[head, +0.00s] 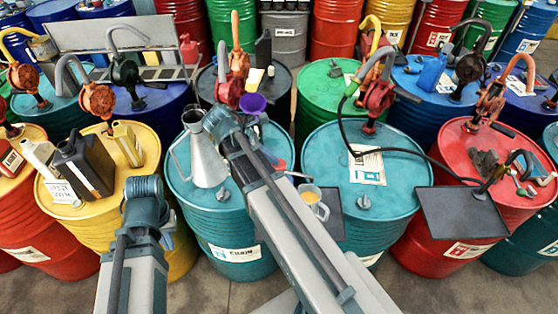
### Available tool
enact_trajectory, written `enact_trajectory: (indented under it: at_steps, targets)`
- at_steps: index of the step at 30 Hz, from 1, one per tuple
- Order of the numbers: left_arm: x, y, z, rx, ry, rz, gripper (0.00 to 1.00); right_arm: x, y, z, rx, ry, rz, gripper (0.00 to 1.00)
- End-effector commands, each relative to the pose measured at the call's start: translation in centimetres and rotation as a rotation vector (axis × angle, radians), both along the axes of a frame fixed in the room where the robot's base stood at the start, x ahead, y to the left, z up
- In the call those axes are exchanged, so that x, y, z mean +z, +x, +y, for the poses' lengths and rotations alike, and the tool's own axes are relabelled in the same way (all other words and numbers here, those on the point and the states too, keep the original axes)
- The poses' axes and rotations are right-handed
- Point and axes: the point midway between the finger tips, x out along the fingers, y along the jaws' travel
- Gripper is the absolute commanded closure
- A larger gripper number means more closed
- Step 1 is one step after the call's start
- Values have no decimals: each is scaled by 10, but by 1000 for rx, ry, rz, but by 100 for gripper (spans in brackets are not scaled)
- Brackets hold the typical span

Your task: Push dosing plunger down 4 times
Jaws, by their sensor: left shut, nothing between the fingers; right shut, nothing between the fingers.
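A red hand pump (231,88) with a grey curved spout stands on the middle teal drum (225,225). My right gripper (214,118) is shut at the end of its long arm, in front of the pump's base. It overlaps the pump in the picture, so I cannot tell whether they touch. The pump's lower part is hidden. Which part is the dosing plunger is not clear. My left gripper (144,188) is shut and empty, low in front of the yellow drum (60,205); its fingers are hard to make out. A glass mug with amber liquid (311,200) sits right of my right arm.
A metal funnel jug (204,155) and a purple funnel (252,103) stand close to my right gripper. A dark jerrycan (84,165) is on the yellow drum. A black hose (400,150) crosses the teal drum at right. Other drums with pumps crowd behind.

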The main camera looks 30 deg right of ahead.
Motion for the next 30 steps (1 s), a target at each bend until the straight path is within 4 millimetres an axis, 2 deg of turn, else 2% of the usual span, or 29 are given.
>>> enact_trajectory:
  at_steps: [4, 11, 20, 23, 30]
  targets:
    - [3, 0, 0, 0, 0, 0, 100, 3, 3, 6, 2, 3, 0, 100]
    - [12, 0, 0, 0, 0, 0, 100, 11, 11, 29, 2, 3, 0, 100]
    - [12, 0, 0, 1, 0, -1, 100, 12, 11, 29, 0, 2, -1, 100]
    - [19, 0, 0, 1, 0, 0, 100, 19, 13, 33, 1, 2, 0, 100]
    - [55, 0, 0, -2, 0, 1, 100, 55, 22, 55, 2, 1, 0, 100]
